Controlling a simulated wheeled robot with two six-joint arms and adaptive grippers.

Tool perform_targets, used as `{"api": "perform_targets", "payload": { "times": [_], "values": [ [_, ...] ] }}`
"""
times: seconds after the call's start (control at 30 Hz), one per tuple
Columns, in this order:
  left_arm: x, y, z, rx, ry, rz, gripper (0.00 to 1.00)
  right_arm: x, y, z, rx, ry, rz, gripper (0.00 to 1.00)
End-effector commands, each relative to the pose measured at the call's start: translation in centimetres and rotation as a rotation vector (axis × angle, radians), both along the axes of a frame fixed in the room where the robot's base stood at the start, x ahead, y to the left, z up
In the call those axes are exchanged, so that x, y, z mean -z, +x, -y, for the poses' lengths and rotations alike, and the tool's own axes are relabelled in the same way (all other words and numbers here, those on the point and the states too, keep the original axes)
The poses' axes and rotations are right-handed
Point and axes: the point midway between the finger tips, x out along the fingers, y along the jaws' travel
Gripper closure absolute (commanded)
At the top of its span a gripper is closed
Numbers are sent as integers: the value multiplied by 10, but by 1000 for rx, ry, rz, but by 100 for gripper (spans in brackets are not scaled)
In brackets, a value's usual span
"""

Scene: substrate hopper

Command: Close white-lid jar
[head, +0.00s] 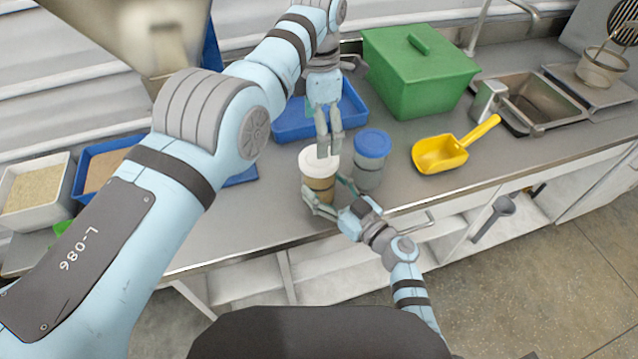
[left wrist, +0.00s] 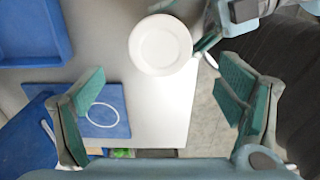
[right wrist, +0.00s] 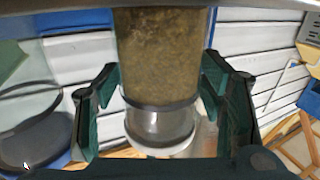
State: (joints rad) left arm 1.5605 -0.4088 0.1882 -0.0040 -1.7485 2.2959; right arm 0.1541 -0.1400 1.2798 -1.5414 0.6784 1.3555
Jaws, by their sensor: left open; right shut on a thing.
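The white-lid jar (head: 319,186) stands upright near the counter's front edge, holding brown material. Its white lid (head: 309,158) rests on top and shows as a round disc in the left wrist view (left wrist: 160,45). I cannot tell whether it is fastened. My right gripper (head: 328,197) is shut on the jar's body from the front; in the right wrist view the jar (right wrist: 160,60) sits between its fingers. My left gripper (head: 329,150) is open, pointing down just above the lid and partly hiding it. In the left wrist view its fingers are empty.
A blue-lid jar (head: 369,168) stands close to the right. A yellow scoop (head: 438,156) lies farther right. Behind are a blue tray (head: 290,125) and a green bin (head: 418,75). A blue board (left wrist: 110,122) bearing a white ring lies left of the jar.

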Motion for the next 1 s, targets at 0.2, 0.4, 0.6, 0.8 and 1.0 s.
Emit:
{"api": "perform_targets", "payload": {
  "times": [0.2,0.4,0.6,0.8,1.0],
  "values": [
    [25,-1,0,0,2,-6,13,1,0,0,0,-1,-2,100],
    [59,0,0,2,0,-4,13,1,0,0,0,-1,-2,100],
    [77,0,0,2,-1,-2,13,1,0,0,0,-1,-2,100],
    [79,0,0,2,1,-1,13,1,0,0,0,-1,-2,100],
    [78,0,0,3,0,-1,31,1,0,0,0,-1,-2,100]
  ]
}}
